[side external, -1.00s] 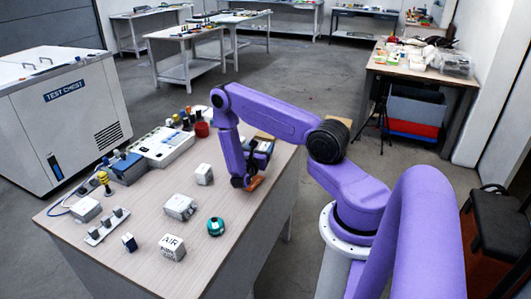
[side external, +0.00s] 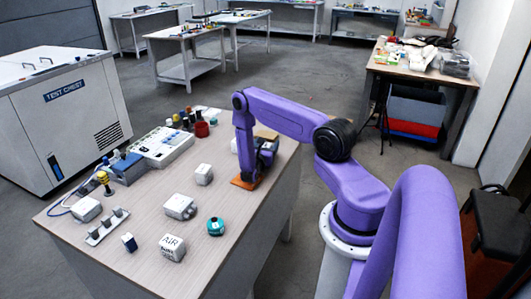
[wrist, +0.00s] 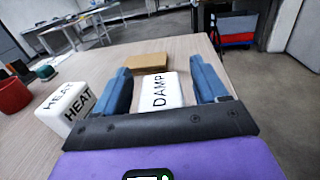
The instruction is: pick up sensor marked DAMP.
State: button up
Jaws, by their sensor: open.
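The white sensor block marked DAMP (wrist: 160,92) stands on the table between the two blue fingers of my gripper (wrist: 161,70) in the wrist view. The fingers are open, one on each side of it, and a gap shows at the right finger. In the side external view my gripper (side external: 266,154) is low over the far right part of the table, and the DAMP block cannot be made out behind it. A white block marked HEAT (wrist: 68,106) stands just left of the left finger in the wrist view.
A brown block (wrist: 147,62) lies behind the DAMP block. A red cup (wrist: 12,95) stands at the left. In the side external view, a block marked AIR (side external: 172,247), a teal round piece (side external: 215,226) and other white blocks occupy the near table (side external: 215,258). A white box (side external: 160,147) stands farther back.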

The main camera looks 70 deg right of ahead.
jog(key=shift+d, duration=0.1)
jog(key=shift+c, duration=0.3)
jog(key=c, duration=1)
